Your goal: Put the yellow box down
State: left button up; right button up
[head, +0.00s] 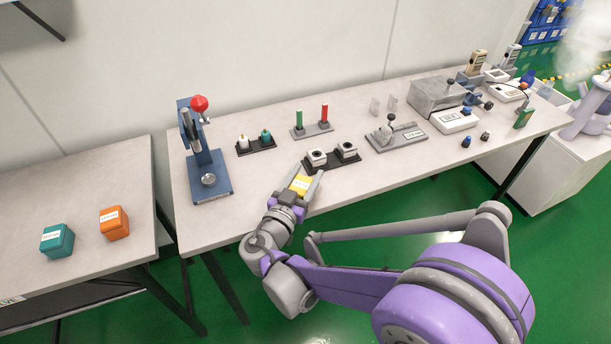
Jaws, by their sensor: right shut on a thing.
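The yellow box (300,184) with a white label is between the fingers of my right gripper (304,183). My right gripper is shut on it at the front edge of the long table (240,217), just in front of a black tray with two white-and-dark square pieces. I cannot tell whether the box touches the table. My left gripper is not in view.
An orange box (114,223) and a teal box (57,240) stand on the left table (90,190), with bare room behind them. A blue press (206,165) with a red knob, a black tray (332,162), a grey plate with a lever (397,136) and several instruments stand on the long table.

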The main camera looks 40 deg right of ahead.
jog(key=shift+f, duration=0.15)
jog(key=o, duration=1.4)
jog(key=shift+r, duration=0.25)
jog(key=p+v, duration=0.1)
jog(key=v, duration=1.1)
jog(key=shift+f, duration=0.15)
